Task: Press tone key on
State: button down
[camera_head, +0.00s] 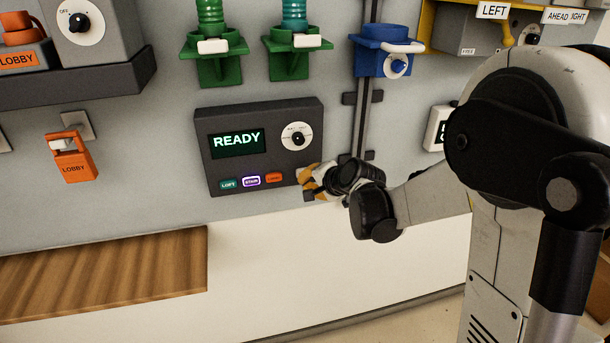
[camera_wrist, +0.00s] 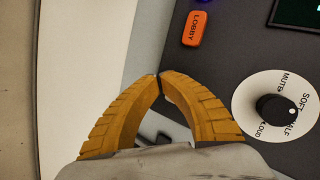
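A dark grey panel (camera_head: 285,115) on the wall has a lit READY display (camera_head: 237,141) and a white dial (camera_head: 297,137). Its bottom edge carries a green LOFT key (camera_head: 228,184), a purple, bright-rimmed STAIR key (camera_head: 251,181) and an orange LOBBY key (camera_head: 275,178). No key labelled tone is readable. My gripper (camera_head: 306,180) is at the panel's lower right corner, right of the LOBBY key. In the wrist view my gripper's yellow fingertips (camera_wrist: 159,78) meet with nothing between them. The LOBBY key (camera_wrist: 195,29) lies beyond them, and the dial (camera_wrist: 252,108) is to their right. Whether they touch the panel is unclear.
Green holders (camera_head: 210,68) and a blue holder (camera_head: 373,62) hang above the panel. A vertical rail (camera_head: 363,120) stands to its right. An orange LOBBY tag (camera_head: 75,165) hangs at left, above a wooden ledge (camera_head: 110,270). The wall below the panel is clear.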

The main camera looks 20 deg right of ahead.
jog(key=shift+w, duration=0.1)
dwell(0.4)
jog(key=shift+w, duration=0.35)
jog(key=shift+s, duration=0.45)
jog(key=s, duration=0.6)
dwell(0.5)
